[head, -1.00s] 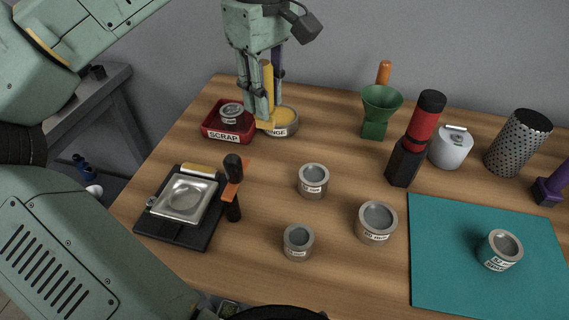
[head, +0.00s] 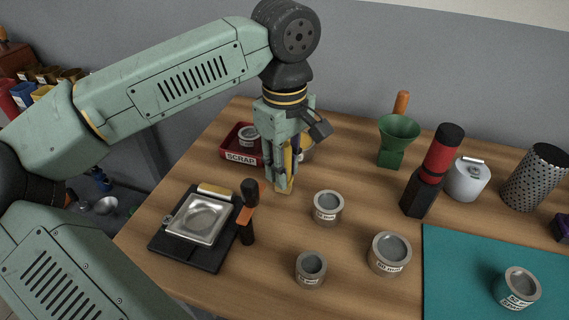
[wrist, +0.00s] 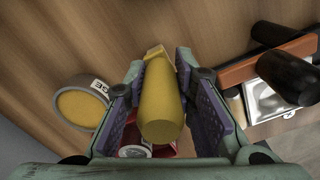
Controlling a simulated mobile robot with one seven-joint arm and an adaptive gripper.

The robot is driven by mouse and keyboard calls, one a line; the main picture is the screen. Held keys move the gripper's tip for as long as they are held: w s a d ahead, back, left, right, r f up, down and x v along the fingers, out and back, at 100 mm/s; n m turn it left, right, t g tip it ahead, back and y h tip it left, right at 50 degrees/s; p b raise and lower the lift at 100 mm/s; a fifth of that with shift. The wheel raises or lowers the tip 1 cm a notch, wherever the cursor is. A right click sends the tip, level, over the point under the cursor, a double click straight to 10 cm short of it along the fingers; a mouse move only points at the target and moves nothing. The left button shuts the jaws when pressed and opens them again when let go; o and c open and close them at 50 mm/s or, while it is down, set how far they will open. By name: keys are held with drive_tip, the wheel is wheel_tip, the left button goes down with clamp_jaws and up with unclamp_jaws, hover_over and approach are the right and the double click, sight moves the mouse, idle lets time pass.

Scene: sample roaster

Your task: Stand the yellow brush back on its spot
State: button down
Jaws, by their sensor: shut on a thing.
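The yellow brush (wrist: 160,110) is between the purple-padded fingers of my gripper (wrist: 162,98) in the wrist view, and the fingers are shut on it. In the head view my gripper (head: 281,172) points down over the wood table. The brush's lower end (head: 284,188) shows below the fingertips, and the brush looks about upright. I cannot tell whether it touches the table. The fingers hide most of it there. No marking for its spot can be made out.
A red SCRAP tray (head: 236,157) is left of the brush. A round tin with yellow content (wrist: 82,106) is beside it. A black scale (head: 190,250) and a dark orange-banded tool (head: 248,215) stand in front. A grey tin (head: 328,208) is to the right.

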drive_tip(key=shift+f, duration=0.25)
drive_tip(key=c, duration=1.3)
unclamp_jaws()
drive_tip(key=shift+r, duration=0.1)
drive_tip(key=shift+c, duration=0.2)
wheel_tip(320, 180, up, 12)
drive_tip(key=shift+r, duration=0.2)
